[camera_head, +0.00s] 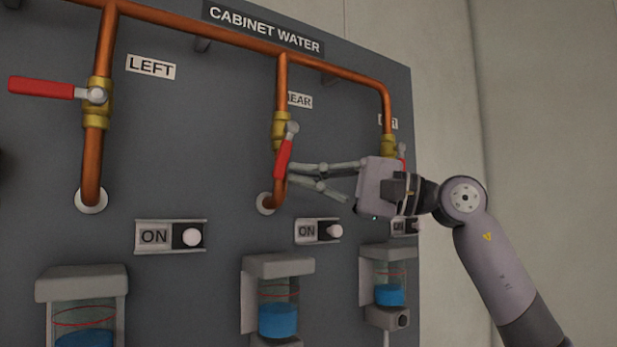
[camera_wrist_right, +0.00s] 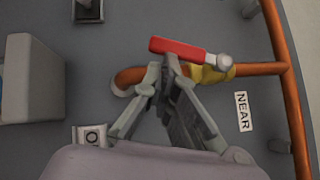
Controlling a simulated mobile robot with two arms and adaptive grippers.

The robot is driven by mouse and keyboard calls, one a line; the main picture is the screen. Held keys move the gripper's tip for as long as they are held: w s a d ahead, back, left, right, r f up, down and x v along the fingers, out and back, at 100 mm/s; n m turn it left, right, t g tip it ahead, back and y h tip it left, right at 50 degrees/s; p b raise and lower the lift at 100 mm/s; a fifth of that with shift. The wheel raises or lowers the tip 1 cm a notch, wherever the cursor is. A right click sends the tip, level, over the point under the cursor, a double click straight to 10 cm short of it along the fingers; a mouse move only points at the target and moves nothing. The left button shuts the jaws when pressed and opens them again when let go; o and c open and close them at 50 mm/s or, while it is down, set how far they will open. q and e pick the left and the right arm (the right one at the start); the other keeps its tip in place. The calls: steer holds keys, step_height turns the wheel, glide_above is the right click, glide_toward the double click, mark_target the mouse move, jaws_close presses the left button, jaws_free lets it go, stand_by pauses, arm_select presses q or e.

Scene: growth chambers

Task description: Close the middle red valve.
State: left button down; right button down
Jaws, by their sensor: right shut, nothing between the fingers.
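The middle red valve (camera_head: 284,156) sits on the copper pipe beside the NEAR label. Its red handle hangs down almost along the pipe, slightly tilted. In the right wrist view its red handle (camera_wrist_right: 178,48) lies just beyond my fingertips, with the brass body (camera_wrist_right: 212,74) beside it. My right gripper (camera_head: 291,172) reaches in from the right, its fingertips close to the lower part of the handle. In the right wrist view its fingers (camera_wrist_right: 166,64) meet at the tips and hold nothing. I cannot tell whether they touch the handle. My left gripper is not in view.
The left valve (camera_head: 50,88) has its red handle sideways, across its pipe. The right valve (camera_head: 389,145) is partly hidden behind my gripper. ON switches (camera_head: 155,236) and blue-liquid containers (camera_head: 277,310) are mounted below on the grey panel (camera_head: 200,130).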

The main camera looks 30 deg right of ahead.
steer(key=v, duration=1.2)
